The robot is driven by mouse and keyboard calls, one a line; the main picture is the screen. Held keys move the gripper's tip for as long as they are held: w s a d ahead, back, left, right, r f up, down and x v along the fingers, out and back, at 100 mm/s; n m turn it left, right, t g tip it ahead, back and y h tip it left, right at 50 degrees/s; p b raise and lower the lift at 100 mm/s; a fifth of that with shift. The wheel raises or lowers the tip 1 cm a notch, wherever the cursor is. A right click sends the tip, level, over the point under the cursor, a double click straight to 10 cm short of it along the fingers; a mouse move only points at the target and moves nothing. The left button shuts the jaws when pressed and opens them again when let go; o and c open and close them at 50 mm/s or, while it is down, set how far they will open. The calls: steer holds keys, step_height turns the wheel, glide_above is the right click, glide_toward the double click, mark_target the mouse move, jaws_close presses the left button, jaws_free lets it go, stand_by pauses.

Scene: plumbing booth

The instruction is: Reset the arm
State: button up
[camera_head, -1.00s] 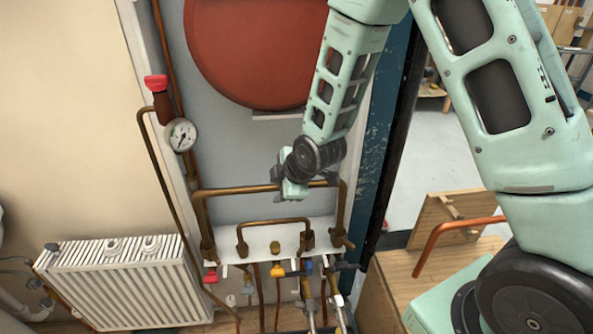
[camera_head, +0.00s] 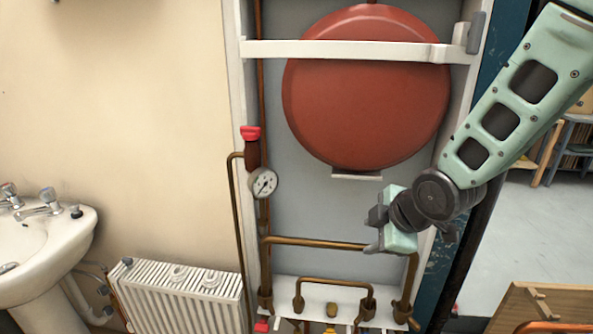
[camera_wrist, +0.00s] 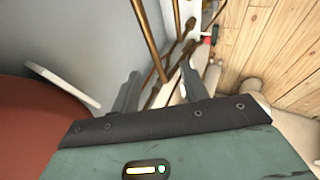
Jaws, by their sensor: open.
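My gripper (camera_head: 376,230) is at the right of the head view, in front of the panel's right part, by the upper copper pipe (camera_head: 325,243). My arm reaches it from the upper right. In the wrist view, the two fingers of my gripper (camera_wrist: 160,95) stand apart with nothing held between them. Copper pipes (camera_wrist: 150,40) show beyond the fingers. From the head view I cannot tell whether the gripper touches the pipe.
A red round tank (camera_head: 365,90) hangs behind a white crossbar (camera_head: 345,50). A pressure gauge (camera_head: 263,183) with a red cap is on the left pipe. A radiator (camera_head: 185,295) and a sink (camera_head: 45,245) stand left. A wooden bench (camera_head: 545,305) is at lower right.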

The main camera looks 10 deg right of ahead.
steer(key=s+a+r+m+g, duration=0.1)
steer(key=s+a+m+g, duration=0.2)
steer(key=s, duration=0.8)
steer(key=s+a+r+m+g+h, duration=0.1)
steer(key=s+a+m+g, duration=0.3)
steer(key=s, duration=0.8)
steer(key=shift+a+r+m+h, duration=0.35)
steer(key=shift+a+r, duration=0.35)
steer(key=shift+a, duration=0.45)
